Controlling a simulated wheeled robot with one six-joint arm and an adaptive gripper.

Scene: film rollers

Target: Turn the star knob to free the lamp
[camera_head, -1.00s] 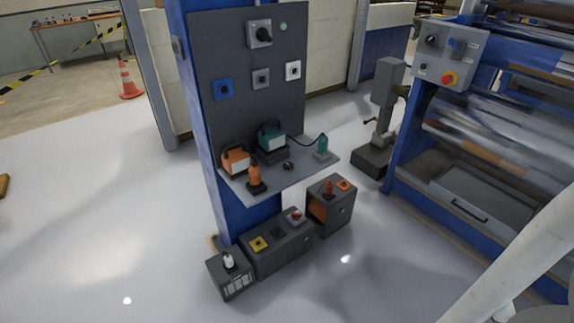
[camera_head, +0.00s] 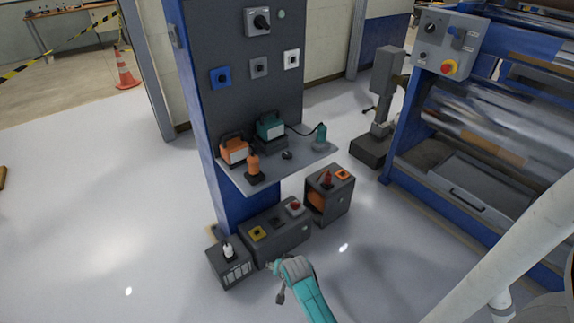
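A small dark knob (camera_head: 287,155) sits on the grey shelf, too small to confirm a star shape. Behind it is a teal lamp-like box (camera_head: 270,131) with a dark handle, on a dark base. An orange box (camera_head: 234,152) of similar shape stands at the shelf's left. I cannot tell which is the task's lamp. My gripper (camera_head: 273,283) is low in the picture at the end of my teal arm, in front of the floor boxes and well below the shelf. Its fingers are small and unclear; nothing is visibly held.
The shelf (camera_head: 300,167) also holds an orange upright piece (camera_head: 253,168) and a teal one (camera_head: 321,138) with a cable. Dark boxes (camera_head: 290,239) with switches stand below. A panel with switches rises behind. A blue roller machine (camera_head: 480,130) is at the right; floor at left is clear.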

